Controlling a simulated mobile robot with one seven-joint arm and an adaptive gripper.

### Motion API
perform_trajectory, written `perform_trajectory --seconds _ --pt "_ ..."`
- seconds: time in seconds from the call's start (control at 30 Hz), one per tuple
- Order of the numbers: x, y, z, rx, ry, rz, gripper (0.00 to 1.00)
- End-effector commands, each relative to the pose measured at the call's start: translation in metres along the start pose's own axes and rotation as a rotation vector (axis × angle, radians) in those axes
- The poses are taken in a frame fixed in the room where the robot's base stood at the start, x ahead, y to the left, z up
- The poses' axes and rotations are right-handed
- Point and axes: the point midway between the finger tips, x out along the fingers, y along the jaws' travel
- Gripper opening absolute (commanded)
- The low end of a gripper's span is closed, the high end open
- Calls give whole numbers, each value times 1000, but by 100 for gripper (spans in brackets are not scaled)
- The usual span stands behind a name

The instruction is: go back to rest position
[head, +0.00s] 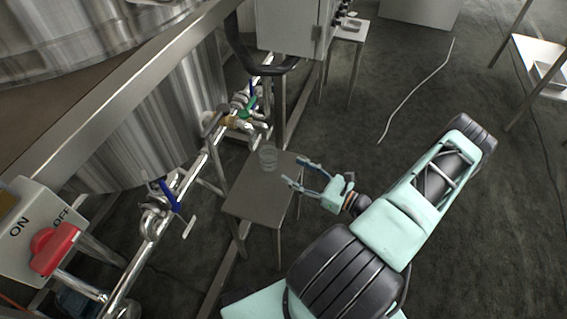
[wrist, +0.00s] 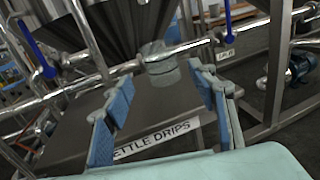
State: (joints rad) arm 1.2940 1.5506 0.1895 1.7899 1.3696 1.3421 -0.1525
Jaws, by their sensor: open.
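My gripper (head: 298,172) is open and empty, held over the right edge of a small metal table (head: 258,198). In the wrist view the two blue fingertips (wrist: 160,95) stand apart, with nothing between them. A clear glass beaker (head: 268,158) stands upright on the far part of the table, beyond and apart from the fingertips. The beaker also shows in the wrist view (wrist: 160,66). A label reading "ETTLE DRIPS" (wrist: 157,138) is on the table's near edge, its start hidden by a finger.
Steel tanks (head: 150,120) and piping with blue-handled valves (head: 168,195) stand left of the table. A switch box with a red handle (head: 50,245) is at the lower left. A grey cabinet (head: 290,25) stands behind. Open floor with a pale cable (head: 418,88) lies right.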

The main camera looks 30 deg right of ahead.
Motion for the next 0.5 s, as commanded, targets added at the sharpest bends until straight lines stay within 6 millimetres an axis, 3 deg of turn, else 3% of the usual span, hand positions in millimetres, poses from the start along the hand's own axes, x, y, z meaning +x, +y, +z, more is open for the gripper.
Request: perform_trajectory --seconds 0.17,0.5 --pt "-12 0 0 0 -1 1 53" --pt "-13 0 0 0 -1 1 53"
